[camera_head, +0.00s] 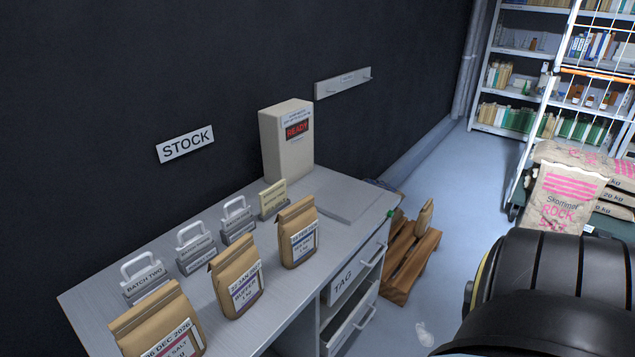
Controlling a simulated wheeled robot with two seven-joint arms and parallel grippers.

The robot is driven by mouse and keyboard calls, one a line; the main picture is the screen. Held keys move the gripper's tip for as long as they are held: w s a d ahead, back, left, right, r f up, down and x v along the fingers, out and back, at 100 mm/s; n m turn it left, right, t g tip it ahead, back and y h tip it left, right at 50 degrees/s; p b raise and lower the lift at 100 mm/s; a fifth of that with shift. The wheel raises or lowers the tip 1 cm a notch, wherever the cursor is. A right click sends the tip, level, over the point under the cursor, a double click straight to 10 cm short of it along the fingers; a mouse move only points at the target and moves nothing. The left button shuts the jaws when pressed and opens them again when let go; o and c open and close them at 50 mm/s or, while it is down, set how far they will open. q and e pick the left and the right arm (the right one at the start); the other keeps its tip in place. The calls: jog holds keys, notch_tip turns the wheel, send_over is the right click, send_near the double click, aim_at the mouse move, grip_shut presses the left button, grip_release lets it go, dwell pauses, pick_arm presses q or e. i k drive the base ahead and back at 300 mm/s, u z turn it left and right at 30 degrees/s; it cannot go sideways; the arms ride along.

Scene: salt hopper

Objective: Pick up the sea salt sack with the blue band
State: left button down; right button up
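Three brown paper sacks stand upright on the grey desk (88,300). The front left sack (150,315) has a label reading "DEC 2026" and "SALT", with a pinkish stripe, and is cut off by the bottom edge. The middle sack (228,280) reads "BUFFER" with a purple stripe. The right sack (297,232) has a label with a bluish-grey stripe, too small to read fully. Neither gripper is in view.
Metal-handled stamps (196,248) and a beige box machine (287,143) showing "READY" stand behind the sacks. A drawer (350,325) is partly open. My black arm part fills the lower right.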

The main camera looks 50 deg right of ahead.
aim_at(298, 224)
jog(key=k, duration=0.2)
jog(key=z, duration=1.3)
jog(key=i, duration=0.5)
jog(key=z, duration=0.15)
